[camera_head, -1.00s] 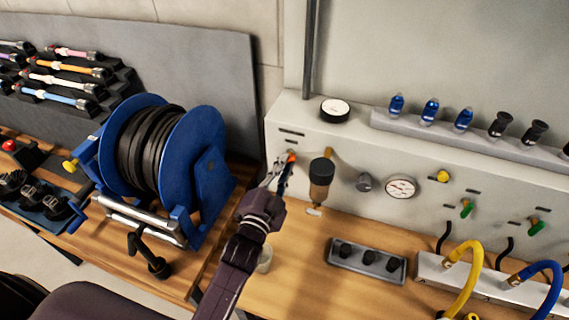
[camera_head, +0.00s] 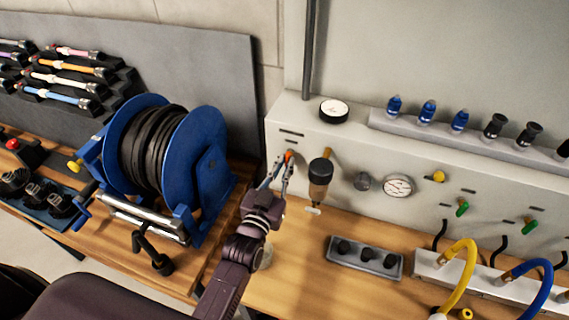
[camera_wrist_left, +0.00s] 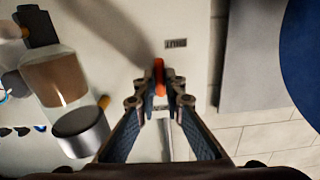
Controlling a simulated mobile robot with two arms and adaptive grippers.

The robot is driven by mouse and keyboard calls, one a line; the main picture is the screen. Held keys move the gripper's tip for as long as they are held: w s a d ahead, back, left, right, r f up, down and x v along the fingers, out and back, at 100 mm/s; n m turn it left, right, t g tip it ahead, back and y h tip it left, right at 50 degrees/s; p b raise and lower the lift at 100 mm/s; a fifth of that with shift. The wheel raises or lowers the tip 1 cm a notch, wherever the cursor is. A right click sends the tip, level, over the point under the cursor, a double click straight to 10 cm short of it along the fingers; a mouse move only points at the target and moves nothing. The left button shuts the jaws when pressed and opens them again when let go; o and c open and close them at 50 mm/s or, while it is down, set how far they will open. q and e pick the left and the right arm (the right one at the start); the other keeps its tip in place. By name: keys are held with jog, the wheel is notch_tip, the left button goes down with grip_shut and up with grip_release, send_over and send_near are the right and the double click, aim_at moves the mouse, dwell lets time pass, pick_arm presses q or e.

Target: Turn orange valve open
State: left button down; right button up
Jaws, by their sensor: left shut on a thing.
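The orange valve (camera_head: 289,155) is a small orange handle on the left part of the grey panel. In the left wrist view the orange handle (camera_wrist_left: 159,77) stands between my fingertips, lined up with the picture's vertical. My left gripper (camera_head: 282,168) reaches up to the panel and is shut on the orange handle; the fingertips (camera_wrist_left: 159,102) hug its near end. A small label, upside down and seeming to read SHUT, is beside the handle. The valve's base is partly hidden by the fingers. My right gripper is not in view.
A brown-bowled filter unit (camera_head: 320,175) hangs on the panel close to the right of my left gripper. A blue hose reel (camera_head: 200,160) stands to the left. A grey tray with black knobs (camera_head: 365,258) lies on the wooden bench (camera_head: 300,285).

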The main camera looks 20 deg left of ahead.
pick_arm(q)
jog(key=shift+f+n, duration=0.15)
jog(key=shift+n, duration=0.25)
jog(key=c, duration=2)
grip_release()
jog(key=shift+s, duration=0.1)
jog(key=s, duration=1.2)
jog(key=shift+a, duration=0.2)
